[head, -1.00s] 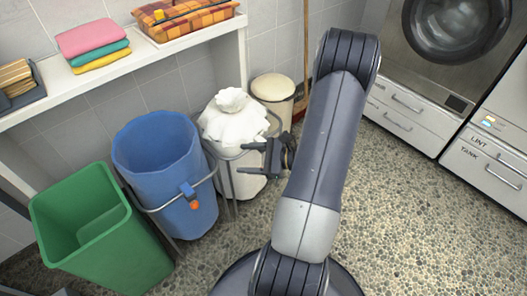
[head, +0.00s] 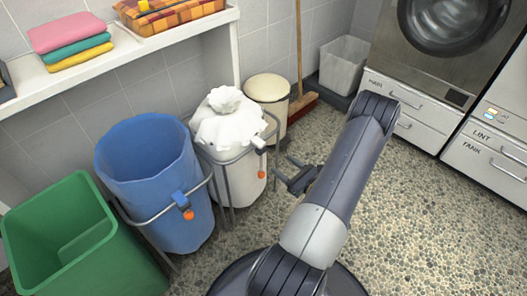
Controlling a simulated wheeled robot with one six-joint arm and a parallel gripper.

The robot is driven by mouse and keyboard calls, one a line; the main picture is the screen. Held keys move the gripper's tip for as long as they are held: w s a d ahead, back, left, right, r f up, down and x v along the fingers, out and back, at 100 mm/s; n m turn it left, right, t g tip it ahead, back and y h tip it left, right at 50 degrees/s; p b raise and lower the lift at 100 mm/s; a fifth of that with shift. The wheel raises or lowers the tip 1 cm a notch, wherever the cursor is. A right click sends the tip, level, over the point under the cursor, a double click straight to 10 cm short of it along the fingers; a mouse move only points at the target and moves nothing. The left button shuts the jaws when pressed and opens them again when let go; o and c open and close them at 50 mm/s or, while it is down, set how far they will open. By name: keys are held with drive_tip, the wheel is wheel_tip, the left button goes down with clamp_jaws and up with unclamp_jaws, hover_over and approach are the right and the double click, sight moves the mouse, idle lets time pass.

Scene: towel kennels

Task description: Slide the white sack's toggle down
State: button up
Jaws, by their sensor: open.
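The white sack (head: 229,122) stands in a grey metal frame, its neck gathered into a bunched top. Its toggle (head: 259,143) is a small pale block on the cord at the sack's front right. A small orange piece (head: 262,174) hangs below it against the sack's side. My gripper (head: 282,166) is open and empty, to the right of the sack and a little lower than the toggle. Its fingers point left toward the sack and look apart from it. The lower finger's distance from the sack is hard to judge.
A blue sack (head: 155,190) in its own frame stands left of the white one, with a green bin (head: 70,240) further left. A cream lidded bin (head: 268,90) and a broom (head: 303,100) stand behind. Open pebbled floor (head: 420,215) lies to the right.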

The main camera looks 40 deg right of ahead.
sight(264, 151)
drive_tip(key=shift+w+a+b, duration=0.15)
drive_tip(key=shift+w+b, duration=0.15)
drive_tip(key=shift+w, duration=1.4)
drive_tip(key=shift+w+a+b, duration=0.15)
drive_tip(key=shift+w+b, duration=0.15)
drive_tip(key=shift+w, duration=1.4)
drive_tip(key=shift+w+a+b, duration=0.15)
drive_tip(key=shift+w+b, duration=0.15)
drive_tip(key=shift+w, duration=1.4)
clamp_jaws()
